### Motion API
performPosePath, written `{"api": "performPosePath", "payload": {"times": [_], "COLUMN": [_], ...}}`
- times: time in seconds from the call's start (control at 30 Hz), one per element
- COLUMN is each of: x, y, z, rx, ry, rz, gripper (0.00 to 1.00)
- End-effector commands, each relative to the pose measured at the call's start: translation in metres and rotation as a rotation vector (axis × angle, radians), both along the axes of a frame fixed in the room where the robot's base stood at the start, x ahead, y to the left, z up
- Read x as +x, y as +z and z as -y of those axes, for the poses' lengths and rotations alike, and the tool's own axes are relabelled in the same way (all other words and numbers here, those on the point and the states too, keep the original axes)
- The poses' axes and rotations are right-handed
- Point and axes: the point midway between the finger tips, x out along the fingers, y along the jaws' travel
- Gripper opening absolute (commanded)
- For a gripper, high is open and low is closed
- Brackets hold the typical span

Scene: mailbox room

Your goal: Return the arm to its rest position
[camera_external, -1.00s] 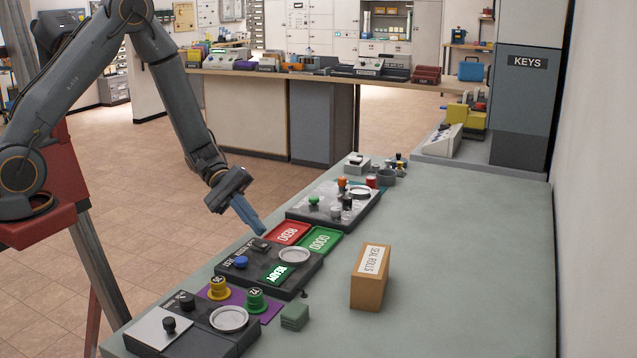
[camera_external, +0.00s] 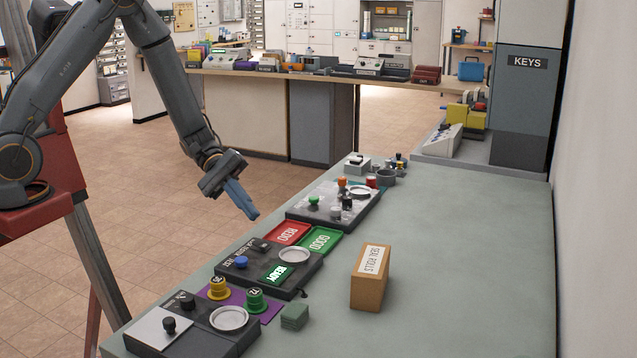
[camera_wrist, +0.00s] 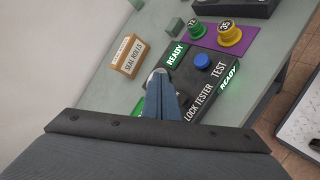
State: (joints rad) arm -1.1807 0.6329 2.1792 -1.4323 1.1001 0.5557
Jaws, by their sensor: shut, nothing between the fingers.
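My arm reaches in from the left in the external view. My gripper (camera_external: 250,213) is shut and empty, with its blue-grey fingers held together in the air by the table's left edge, near the red tray. In the wrist view the closed fingers (camera_wrist: 160,92) appear in front of the dark lock tester panel (camera_wrist: 192,85). That panel also shows in the external view (camera_external: 243,283), with a blue button (camera_external: 241,262), a pale round dish (camera_external: 294,255) and a lit green display (camera_external: 277,274).
On the green table (camera_external: 450,270) are red (camera_external: 287,233) and green (camera_external: 320,240) trays, a seal rolls box (camera_external: 369,285), yellow (camera_external: 219,289) and green (camera_external: 255,299) knobs on a purple mat, and a far grey panel (camera_external: 325,208). The table's right side is clear.

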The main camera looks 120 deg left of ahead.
Motion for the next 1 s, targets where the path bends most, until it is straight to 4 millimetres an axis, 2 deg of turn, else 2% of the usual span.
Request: {"api": "performPosePath", "payload": {"times": [0.07, 0.13, 0.23, 0.3, 0.4, 0.5, 0.7, 0.87, 1.0], "x": [0.006, 0.011, 0.014, 0.010, -0.001, -0.015, -0.043, -0.055, -0.056], "y": [0.000, 0.000, -0.002, -0.004, -0.006, -0.008, -0.007, 0.000, 0.008], "z": [0.020, 0.049, 0.106, 0.145, 0.192, 0.229, 0.279, 0.306, 0.325], "rx": [0.008, 0.023, 0.068, 0.116, 0.203, 0.310, 0.580, 0.837, 1.044], "ry": [-0.057, -0.146, -0.322, -0.455, -0.633, -0.805, -1.117, -1.332, -1.477], "rz": [-0.024, -0.067, -0.150, -0.215, -0.297, -0.366, -0.447, -0.442, -0.391], "gripper": [0.00, 0.00, 0.00, 0.00, 0.00, 0.00, 0.00, 0.00, 0.00]}}
